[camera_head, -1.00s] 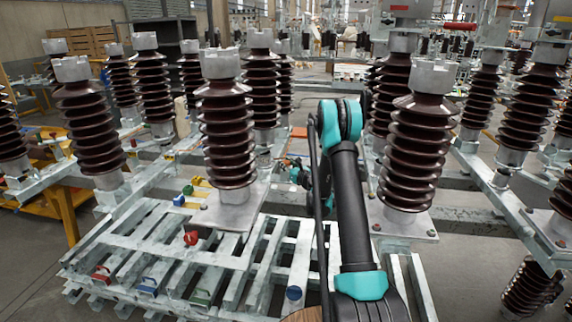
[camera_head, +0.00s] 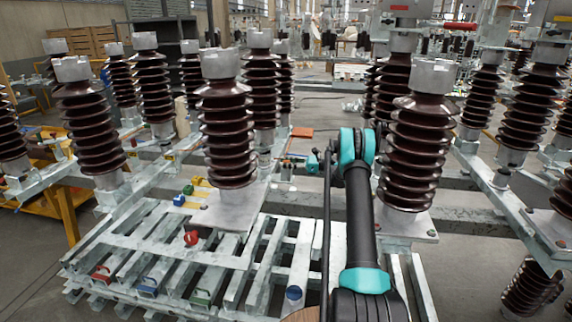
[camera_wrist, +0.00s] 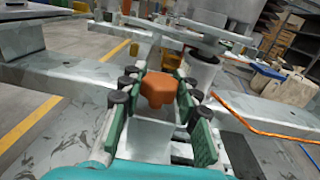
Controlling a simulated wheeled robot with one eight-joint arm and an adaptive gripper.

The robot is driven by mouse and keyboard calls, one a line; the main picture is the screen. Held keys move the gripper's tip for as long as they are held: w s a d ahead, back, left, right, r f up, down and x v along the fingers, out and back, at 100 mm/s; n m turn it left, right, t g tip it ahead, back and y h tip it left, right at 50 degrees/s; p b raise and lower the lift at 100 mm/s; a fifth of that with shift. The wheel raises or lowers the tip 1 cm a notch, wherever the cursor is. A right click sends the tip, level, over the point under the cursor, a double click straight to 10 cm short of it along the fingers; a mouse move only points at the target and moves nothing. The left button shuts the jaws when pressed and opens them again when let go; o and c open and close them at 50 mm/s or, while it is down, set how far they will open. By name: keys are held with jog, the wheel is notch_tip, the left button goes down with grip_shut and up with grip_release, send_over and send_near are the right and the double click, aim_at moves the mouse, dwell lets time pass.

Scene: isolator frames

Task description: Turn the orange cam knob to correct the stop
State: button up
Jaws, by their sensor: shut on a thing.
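The orange cam knob (camera_wrist: 158,88) shows in the wrist view, a blocky orange piece between the green pads of my gripper (camera_wrist: 161,97). My gripper is shut on it, with a pad on each side. A pale metal block (camera_wrist: 150,140) lies in line with the knob, between the pads, nearer the camera. In the head view my arm reaches forward between two insulator columns, and the knob cannot be made out there. The position of the stop cannot be told.
Tall brown ribbed insulators stand left (camera_head: 228,130) and right (camera_head: 416,150) of my arm. A slatted metal frame (camera_head: 120,245) carries small coloured padlock-like pieces. In the wrist view an orange cable (camera_wrist: 255,128) runs along the right, and a grey beam (camera_wrist: 60,75) crosses on the left.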

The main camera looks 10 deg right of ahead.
jog(key=shift+n+g+y, duration=0.3)
jog(key=shift+n+g, duration=1.4)
jog(key=shift+g, duration=1.2)
jog(key=o, duration=1.2)
jog(key=shift+w+d, duration=0.15)
jog(key=shift+d, duration=1.75)
jog(key=shift+w+d, duration=0.1)
jog(key=shift+d, duration=1.75)
